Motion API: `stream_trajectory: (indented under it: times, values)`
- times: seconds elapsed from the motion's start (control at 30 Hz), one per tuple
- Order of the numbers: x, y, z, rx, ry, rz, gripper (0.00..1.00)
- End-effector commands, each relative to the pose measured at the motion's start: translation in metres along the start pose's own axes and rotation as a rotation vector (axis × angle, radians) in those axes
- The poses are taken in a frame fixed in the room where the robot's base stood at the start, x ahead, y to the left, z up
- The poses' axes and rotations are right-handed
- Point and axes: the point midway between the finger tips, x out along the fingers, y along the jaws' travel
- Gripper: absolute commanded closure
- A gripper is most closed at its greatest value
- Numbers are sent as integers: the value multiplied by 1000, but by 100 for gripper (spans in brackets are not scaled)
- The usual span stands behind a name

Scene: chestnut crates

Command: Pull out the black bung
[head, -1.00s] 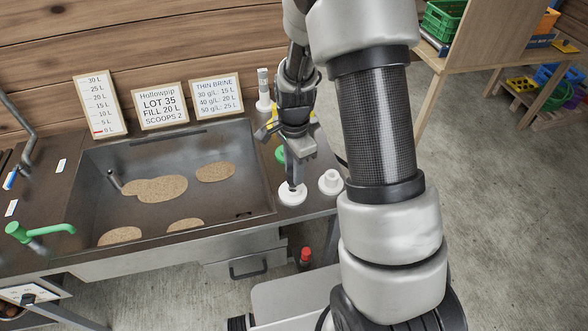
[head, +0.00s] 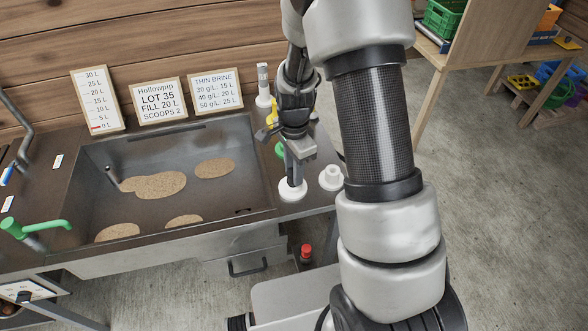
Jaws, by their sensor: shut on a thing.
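My gripper (head: 293,183) points down at the right end of the sink bench. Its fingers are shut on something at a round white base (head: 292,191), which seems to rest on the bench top. The held thing is mostly hidden between the fingers. I cannot clearly make out the black bung; whether it is the thing in my fingers I cannot tell. The metal sink (head: 262,190) lies to the left, with several sandy brown patches on its floor. A short grey pipe (head: 113,176) stands at the sink's left side.
A white stepped fitting (head: 331,177) stands just right of my gripper. Green (head: 279,149) and yellow items and a grey-white upright (head: 263,85) stand behind it. Three signs (head: 158,103) lean at the back. Open floor lies to the right.

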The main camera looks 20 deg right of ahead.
Motion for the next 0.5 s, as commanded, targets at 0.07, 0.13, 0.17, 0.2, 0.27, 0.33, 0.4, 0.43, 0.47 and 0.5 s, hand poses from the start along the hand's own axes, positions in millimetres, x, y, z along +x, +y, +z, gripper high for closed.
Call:
stream_trajectory:
  times: [0.07, 0.13, 0.17, 0.2, 0.27, 0.33, 0.4, 0.43, 0.47, 0.5]
  values:
    - [4, 0, 0, 0, 0, 0, 100]
    - [6, 0, 0, 0, 0, 0, 100]
    - [7, 0, 0, 0, 0, 0, 100]
    - [8, 0, 0, 0, 0, 0, 100]
    - [10, 0, 0, 0, 0, 0, 100]
    - [9, 0, 0, 1, 0, 0, 67]
    - [9, 0, 0, 0, 0, 0, 55]
    - [9, 0, 0, 0, 0, 0, 52]
    - [9, 0, 0, 0, 0, 0, 52]
    - [9, 0, 0, 0, 0, 0, 52]
